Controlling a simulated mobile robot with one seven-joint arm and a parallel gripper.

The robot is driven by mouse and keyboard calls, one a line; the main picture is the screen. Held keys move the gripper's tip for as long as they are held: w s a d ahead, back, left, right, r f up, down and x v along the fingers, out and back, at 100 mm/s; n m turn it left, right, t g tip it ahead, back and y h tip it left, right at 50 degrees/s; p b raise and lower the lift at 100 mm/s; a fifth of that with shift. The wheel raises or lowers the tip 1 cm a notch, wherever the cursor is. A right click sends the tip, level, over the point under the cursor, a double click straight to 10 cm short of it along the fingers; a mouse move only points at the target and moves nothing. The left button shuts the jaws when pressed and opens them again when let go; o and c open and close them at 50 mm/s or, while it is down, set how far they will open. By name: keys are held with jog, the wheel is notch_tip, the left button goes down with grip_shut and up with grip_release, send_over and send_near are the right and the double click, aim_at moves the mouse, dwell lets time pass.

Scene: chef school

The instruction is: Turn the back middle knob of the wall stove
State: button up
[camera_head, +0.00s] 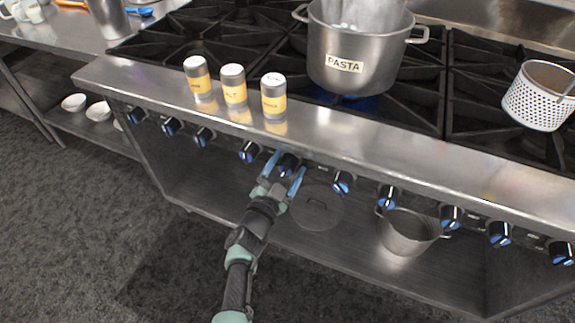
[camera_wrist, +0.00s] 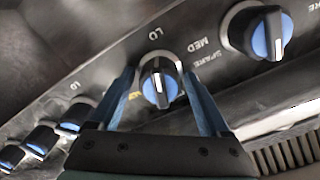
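The wall stove (camera_head: 320,150) has a row of black knobs with blue faces along its front panel. My gripper (camera_head: 287,170) reaches up to one knob (camera_wrist: 158,82) near the middle of the row. Its blue fingers are apart, one on each side of this knob, with small gaps visible in the wrist view. The knob's white pointer line stands nearly upright in that picture, below the "LO" label. Another knob (camera_wrist: 265,33) is at upper right in the wrist view. In the head view the gripped-at knob is partly hidden by the fingers.
A pot marked PASTA (camera_head: 362,50) stands on a burner above a blue flame. Several shakers, including one in front (camera_head: 273,98), stand on the stove's front ledge. A perforated pot (camera_head: 538,97) is at right. The lower shelf holds a metal pot (camera_head: 408,232) and a lid (camera_head: 317,208).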

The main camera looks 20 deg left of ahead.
dwell(0.3)
jog(key=s+p, duration=0.6)
jog(key=s, duration=0.7)
jog(key=shift+a, duration=0.2)
